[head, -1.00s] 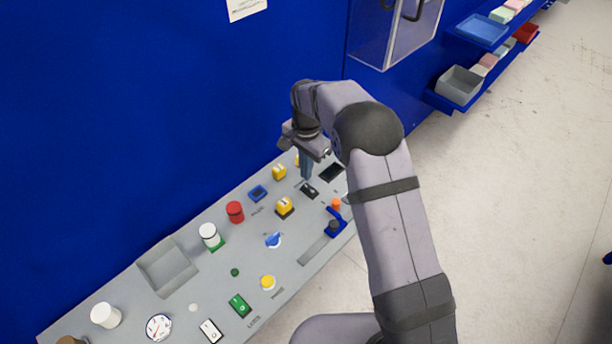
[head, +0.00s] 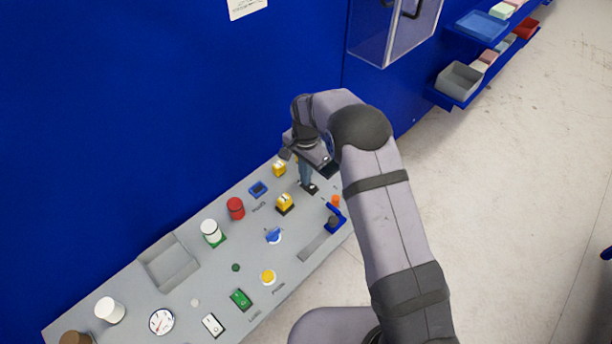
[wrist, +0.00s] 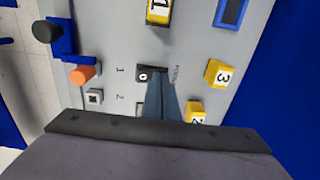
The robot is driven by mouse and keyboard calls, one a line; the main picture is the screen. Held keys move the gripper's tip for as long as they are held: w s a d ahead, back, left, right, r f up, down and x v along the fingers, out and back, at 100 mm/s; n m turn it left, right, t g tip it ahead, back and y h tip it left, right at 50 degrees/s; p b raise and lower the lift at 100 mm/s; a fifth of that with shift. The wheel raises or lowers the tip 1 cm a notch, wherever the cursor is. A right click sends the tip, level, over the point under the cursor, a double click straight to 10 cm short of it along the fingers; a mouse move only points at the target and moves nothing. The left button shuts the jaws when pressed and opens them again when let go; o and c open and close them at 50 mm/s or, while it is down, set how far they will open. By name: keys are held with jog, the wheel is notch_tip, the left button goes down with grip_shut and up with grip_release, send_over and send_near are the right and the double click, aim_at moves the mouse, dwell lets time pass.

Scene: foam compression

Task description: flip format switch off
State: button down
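The format switch (wrist: 143,74) is a small black rocker with a white "0" mark; a small label, too blurred to read surely, is beside it. In the head view the dark switch (head: 313,189) sits near the far right end of the grey panel (head: 215,275). My gripper (wrist: 158,84) points down with its blue-grey fingers together and nothing visible between them. The fingertips (head: 306,186) are at the switch and cover part of it in both views. I cannot tell whether they press on it.
Yellow numbered blocks (wrist: 220,74) stand close beside the fingers. An orange knob (wrist: 83,75) and a blue lever with a black knob (wrist: 47,32) are on the other side. A second small rocker (wrist: 94,97) is nearby. A blue wall (head: 170,90) rises behind the panel.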

aim_at(309, 186)
jog(key=shift+s+d+f, duration=0.1)
jog(key=shift+s+d, duration=0.05)
jog(key=shift+s, duration=0.05)
jog(key=shift+s+d+p, duration=0.35)
jog(key=shift+s+d, duration=0.05)
jog(key=shift+d, duration=0.05)
jog(key=shift+r, duration=0.25)
notch_tip(309, 186, up, 4)
jog(key=p, duration=0.3)
jog(key=shift+r, duration=0.2)
jog(key=shift+w+r+b, duration=0.1)
jog(key=shift+r+b, duration=0.25)
jog(key=shift+b, duration=0.1)
notch_tip(309, 186, up, 9)
jog(key=b, duration=0.2)
jog(key=shift+f+b, duration=0.2)
jog(key=shift+b, duration=0.15)
